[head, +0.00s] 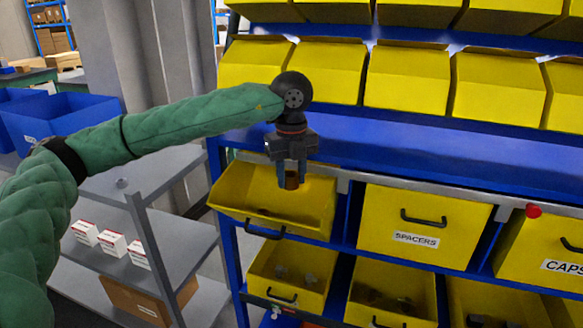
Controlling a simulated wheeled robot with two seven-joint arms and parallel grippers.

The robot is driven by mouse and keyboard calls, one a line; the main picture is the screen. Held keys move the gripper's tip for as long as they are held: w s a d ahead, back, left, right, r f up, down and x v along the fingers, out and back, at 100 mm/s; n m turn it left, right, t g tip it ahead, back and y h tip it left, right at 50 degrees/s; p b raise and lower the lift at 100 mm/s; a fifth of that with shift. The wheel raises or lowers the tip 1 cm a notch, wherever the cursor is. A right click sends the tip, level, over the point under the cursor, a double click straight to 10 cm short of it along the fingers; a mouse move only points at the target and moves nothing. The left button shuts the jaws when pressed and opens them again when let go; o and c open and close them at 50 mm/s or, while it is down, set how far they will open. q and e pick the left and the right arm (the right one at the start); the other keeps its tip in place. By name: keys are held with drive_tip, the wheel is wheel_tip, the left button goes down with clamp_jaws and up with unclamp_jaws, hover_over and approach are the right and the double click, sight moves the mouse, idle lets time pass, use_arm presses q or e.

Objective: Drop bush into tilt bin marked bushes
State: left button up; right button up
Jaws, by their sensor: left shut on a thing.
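My left gripper (291,177) points straight down and is shut on a small brown bush (291,181). The bush shows between the fingertips. Gripper and bush are over the opening of a yellow tilt bin (232,205), which is tipped forward in the left column of the blue rack. The tilted bin's front, with its dark handle, faces down, and no label on it can be read. My right gripper is not in view.
Closed yellow bins marked SPACERS (415,238) and CAPS (565,266) are to the right. Open yellow bins (290,280) with grey parts sit below. A grey shelf cart (150,185) with small white boxes and blue crates (60,120) stand left.

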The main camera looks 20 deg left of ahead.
use_arm(q)
drive_tip(key=shift+f, duration=0.3)
drive_tip(key=o, duration=0.7)
drive_tip(key=shift+c, duration=0.2)
drive_tip(key=o, duration=0.4)
drive_tip(key=shift+o, duration=0.2)
drive_tip(key=shift+r, duration=0.15)
wheel_tip(320, 180, up, 6)
drive_tip(key=b, duration=0.2)
drive_tip(key=shift+b, duration=0.4)
drive_tip(key=shift+r, duration=0.7)
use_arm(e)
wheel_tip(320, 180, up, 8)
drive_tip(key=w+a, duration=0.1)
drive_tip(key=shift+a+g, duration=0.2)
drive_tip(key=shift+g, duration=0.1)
